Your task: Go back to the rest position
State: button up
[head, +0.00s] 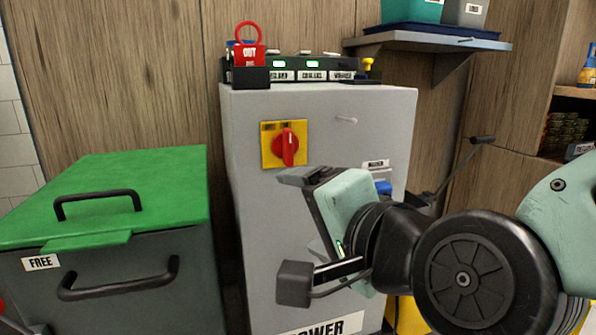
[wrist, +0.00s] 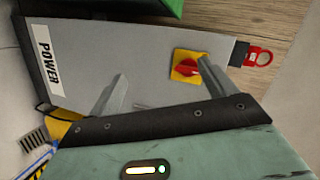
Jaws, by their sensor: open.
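My gripper (head: 294,232) is open and empty, held in front of the grey power cabinet (head: 253,220). In the wrist view its two fingers (wrist: 170,88) stand apart with nothing between them. The red rotary switch (head: 288,146) on its yellow plate (head: 269,152) is on the cabinet front, above and left of my gripper, with its handle upright. The switch also shows in the wrist view (wrist: 187,68), beyond the fingers and apart from them. Part of the cabinet front is hidden behind my arm.
A green-lidded bin (head: 140,205) labelled FREE stands at the left. A red padlock-shaped tag (head: 247,56) and a labelled panel (head: 312,66) with green lights sit on the cabinet top. A wall shelf (head: 430,42) holds bins at the upper right. A lever (head: 482,140) sticks out behind my arm.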

jog(key=s+d+f+n+g+h+p, duration=0.2)
jog(key=s+d+n+g+h+p, duration=0.1)
jog(key=s+d+n+g+p, duration=0.35)
jog(key=s+d+f+n+g+h+p, duration=0.3)
jog(key=s+d+n+g, duration=0.3)
jog(key=n, duration=0.4)
notch_tip(320, 180, up, 38)
jog(key=a+p, duration=0.1)
jog(key=p, duration=3.7)
jog(key=shift+s+g, duration=0.15)
jog(key=shift+g, duration=0.2)
